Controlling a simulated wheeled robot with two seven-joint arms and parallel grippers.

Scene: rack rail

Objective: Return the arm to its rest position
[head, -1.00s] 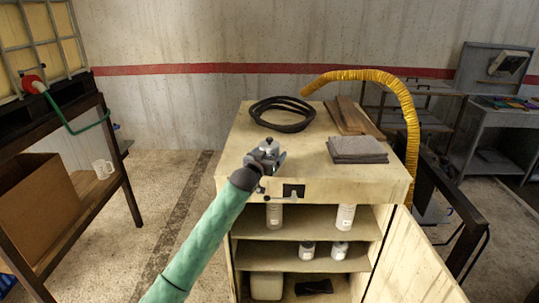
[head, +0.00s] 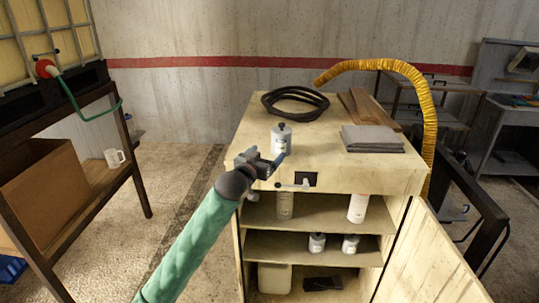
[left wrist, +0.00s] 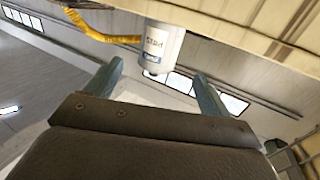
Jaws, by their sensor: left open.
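My left gripper (head: 268,163) is at the front edge of the cabinet top, on my green-sleeved arm. It is open and empty; its two spread fingers show in the left wrist view (left wrist: 161,85). A white bottle with a dark cap (head: 281,141) stands upright on the cabinet top (head: 246,128), just beyond the gripper. In the left wrist view the bottle (left wrist: 160,48) appears upside down beyond the fingers, apart from them. My right gripper is not in view.
A dark coiled hose (head: 295,103), a folded grey cloth (head: 372,139) and brown boards (head: 362,108) lie on the cabinet top. A yellow hose (head: 428,110) arches at right. The cabinet door (head: 430,255) stands open. A dark rack (head: 128,150) with a mug (head: 114,158) is at left.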

